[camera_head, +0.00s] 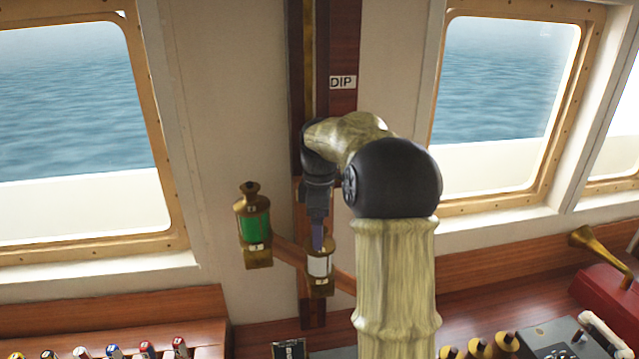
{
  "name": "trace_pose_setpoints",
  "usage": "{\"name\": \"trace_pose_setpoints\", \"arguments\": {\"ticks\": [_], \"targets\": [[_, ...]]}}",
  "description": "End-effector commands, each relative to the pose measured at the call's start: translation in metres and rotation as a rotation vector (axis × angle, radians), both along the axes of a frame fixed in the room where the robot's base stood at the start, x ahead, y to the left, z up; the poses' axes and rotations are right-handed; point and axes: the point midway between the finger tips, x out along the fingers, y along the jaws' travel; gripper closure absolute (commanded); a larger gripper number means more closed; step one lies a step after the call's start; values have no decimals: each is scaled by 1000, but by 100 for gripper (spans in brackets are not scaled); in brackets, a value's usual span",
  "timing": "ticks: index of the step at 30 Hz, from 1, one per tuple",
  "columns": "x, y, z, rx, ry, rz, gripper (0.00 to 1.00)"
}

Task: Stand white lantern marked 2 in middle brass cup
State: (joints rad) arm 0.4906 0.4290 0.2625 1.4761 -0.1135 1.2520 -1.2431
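The white lantern (319,267) stands upright, low on the dark post, at the middle brass cup (321,288). A small plate shows at its foot, but its mark is too small to read. My gripper (318,246) points straight down at the lantern's top and overlaps it. I see the fingers edge-on, so the gap between them and their hold on the lantern cannot be told. A green lantern (254,224) with a brass cap stands upright in the left brass cup (258,259). My arm hides the right end of the bracket.
The wooden bracket (291,252) crosses the dark post (308,307), with a DIP sign (343,82) above. Windows stand on both sides. Several coloured small items (113,351) line the lower left shelf. Brass knobs (505,341) and a red box (606,300) with a brass horn are at lower right.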

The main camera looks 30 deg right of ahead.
Motion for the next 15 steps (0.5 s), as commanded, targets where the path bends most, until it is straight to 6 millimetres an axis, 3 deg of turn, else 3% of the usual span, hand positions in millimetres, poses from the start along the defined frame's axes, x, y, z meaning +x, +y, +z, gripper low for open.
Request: {"name": "trace_pose_setpoints", "arguments": {"ticks": [15], "targets": [[1,0,92,-1,-4,1,5]]}}
